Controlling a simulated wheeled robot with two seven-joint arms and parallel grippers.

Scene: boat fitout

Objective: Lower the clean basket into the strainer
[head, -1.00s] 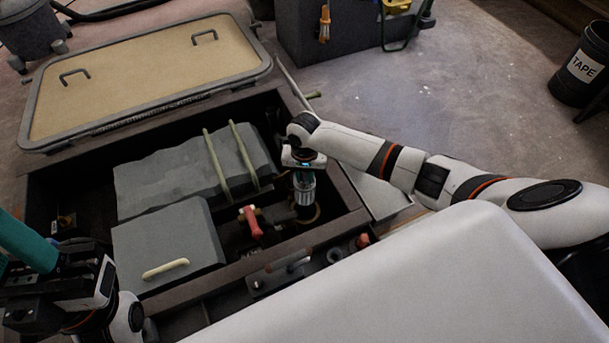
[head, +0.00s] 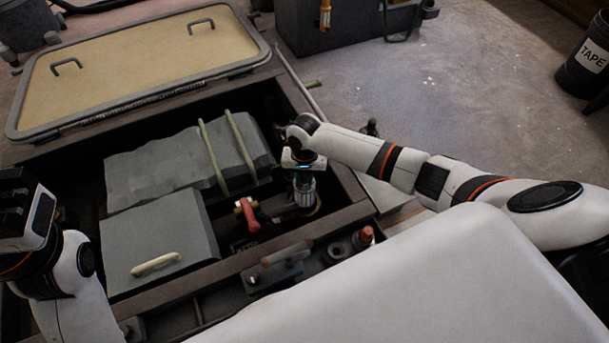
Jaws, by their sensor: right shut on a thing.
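My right gripper (head: 303,178) points down into the right end of the open well, directly over the strainer (head: 304,198). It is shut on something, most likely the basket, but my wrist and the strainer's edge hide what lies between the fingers. I cannot tell how deep the basket sits. The strainer stands right of a valve with a red handle (head: 248,214). My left gripper (head: 22,215) is at the far left edge, partly cut off, and its fingers cannot be made out.
Grey blocks, one with a cream handle (head: 156,264) and one with two cream straps (head: 214,155), fill the well's left and middle. The open hatch lid (head: 130,75) lies behind. A dark rim (head: 350,185) closes the well on the right. A TAPE bin (head: 583,70) stands far right.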

